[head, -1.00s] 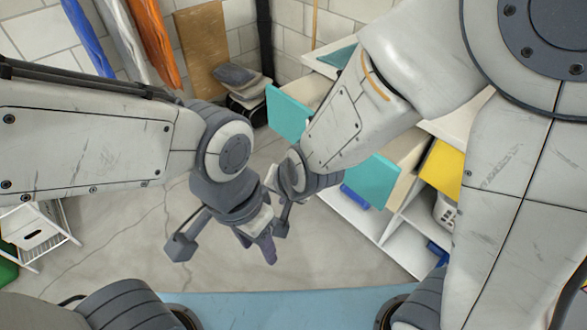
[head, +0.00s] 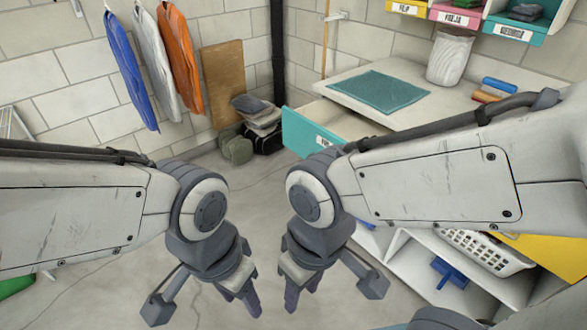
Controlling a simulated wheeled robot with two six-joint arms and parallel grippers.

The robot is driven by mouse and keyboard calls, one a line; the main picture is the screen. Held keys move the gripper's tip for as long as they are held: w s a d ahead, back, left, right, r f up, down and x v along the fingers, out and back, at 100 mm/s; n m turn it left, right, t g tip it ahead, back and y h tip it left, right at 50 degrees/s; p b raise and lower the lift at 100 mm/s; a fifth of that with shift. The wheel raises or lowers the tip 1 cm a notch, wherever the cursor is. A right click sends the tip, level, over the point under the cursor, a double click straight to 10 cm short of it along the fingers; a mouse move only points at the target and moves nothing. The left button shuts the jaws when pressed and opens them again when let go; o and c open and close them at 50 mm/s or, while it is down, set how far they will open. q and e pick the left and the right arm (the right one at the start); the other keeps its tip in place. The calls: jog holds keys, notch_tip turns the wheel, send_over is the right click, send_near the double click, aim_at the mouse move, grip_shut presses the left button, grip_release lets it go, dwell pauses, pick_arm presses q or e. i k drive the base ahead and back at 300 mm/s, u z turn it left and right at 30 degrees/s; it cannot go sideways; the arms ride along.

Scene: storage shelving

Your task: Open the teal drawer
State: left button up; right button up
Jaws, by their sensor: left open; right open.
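The teal drawer (head: 300,132) stands pulled out from the white shelving unit in the head view, with part of its pale inside showing behind the front. Its front carries a small white label; the right part of the front is hidden behind my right arm. My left gripper (head: 243,297) is open and empty, pointing down, low in the picture and apart from the drawer. My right gripper (head: 299,295) is open and empty beside it, also pointing down, in front of and below the drawer front, not touching it.
A teal mat (head: 378,91) and a white bin (head: 450,55) are on the unit's top. A white basket (head: 483,250) and blue items sit on its lower shelves. Jackets (head: 180,60) hang on the wall. Bags (head: 255,125) lie in the corner. Floor between is clear.

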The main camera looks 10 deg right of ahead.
aim_at(307, 130)
jog(key=u, duration=0.95)
jog(key=i, duration=0.7)
jog(key=z, duration=1.1)
